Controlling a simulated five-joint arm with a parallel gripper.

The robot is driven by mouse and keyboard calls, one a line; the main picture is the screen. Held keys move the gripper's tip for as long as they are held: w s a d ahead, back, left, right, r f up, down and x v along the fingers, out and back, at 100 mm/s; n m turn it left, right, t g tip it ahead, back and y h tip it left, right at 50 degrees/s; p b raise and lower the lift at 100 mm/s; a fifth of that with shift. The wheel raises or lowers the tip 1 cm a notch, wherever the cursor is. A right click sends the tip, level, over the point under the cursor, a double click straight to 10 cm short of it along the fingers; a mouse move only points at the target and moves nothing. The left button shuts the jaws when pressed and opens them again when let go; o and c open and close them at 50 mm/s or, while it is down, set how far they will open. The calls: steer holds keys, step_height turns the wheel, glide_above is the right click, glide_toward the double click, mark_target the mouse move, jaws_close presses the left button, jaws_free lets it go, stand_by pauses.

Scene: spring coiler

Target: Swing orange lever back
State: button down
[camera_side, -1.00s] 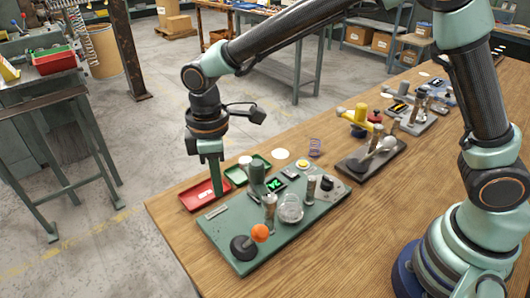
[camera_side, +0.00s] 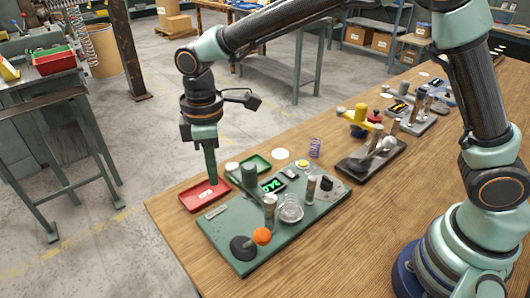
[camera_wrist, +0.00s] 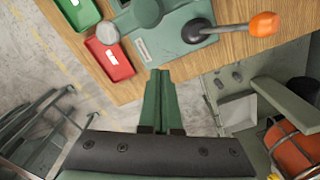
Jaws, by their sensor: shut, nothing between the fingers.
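The orange lever knob (camera_side: 262,236) sits at the front corner of the green spring coiler (camera_side: 222,238), next to its round black base (camera_side: 242,248). In the wrist view the orange knob (camera_wrist: 263,24) is at the upper right, on a grey rod running from the black base (camera_wrist: 198,29). My gripper (camera_side: 212,180) points down, shut and empty, over the red tray area at the coiler's far left. In the wrist view my gripper's fingers (camera_wrist: 159,76) are together, apart from the lever and to its lower left.
A red tray (camera_side: 193,197) and a green tray (camera_side: 258,164) lie beside the coiler. Posts and a clear coil (camera_side: 291,210) stand on the coiler plate. A second dark station (camera_side: 372,160) with a yellow lever is farther right. Bare wood lies in front.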

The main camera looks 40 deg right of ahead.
steer(key=shift+r, duration=2.8)
